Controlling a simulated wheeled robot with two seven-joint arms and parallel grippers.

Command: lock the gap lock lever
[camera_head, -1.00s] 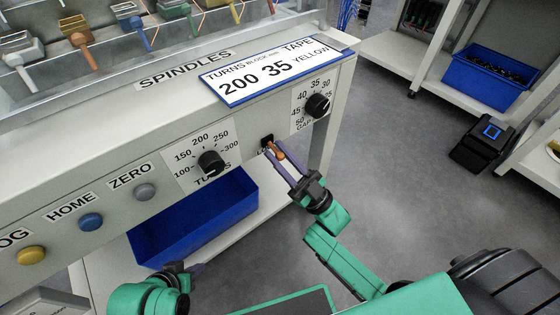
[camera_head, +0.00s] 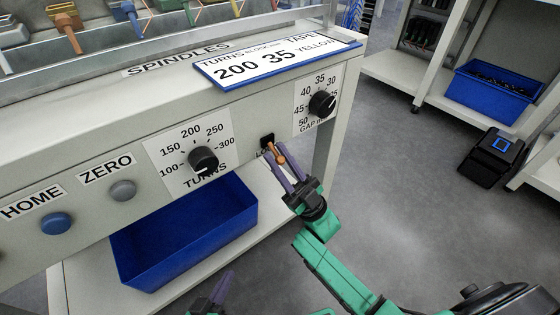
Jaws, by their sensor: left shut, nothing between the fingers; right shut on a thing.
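The gap lock lever (camera_head: 279,158) is a small orange-brown lever at a black slot (camera_head: 267,140) on the machine's front panel, between the turns knob (camera_head: 203,159) and the gap knob (camera_head: 322,104). My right gripper (camera_head: 277,160) is shut on the lever, its purple fingers on either side of it. The lever points down and out from the slot. The fingers hide part of it and most of its label. My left gripper (camera_head: 222,288) is low at the bottom edge, well away from the panel controls, shut and empty.
A placard (camera_head: 275,60) reading 200, 35, YELLOW lies on the panel's top edge. A blue bin (camera_head: 185,235) stands on the shelf below. Blue and grey buttons sit at left. A dark box with a blue-marked top (camera_head: 492,155) stands on the floor at right.

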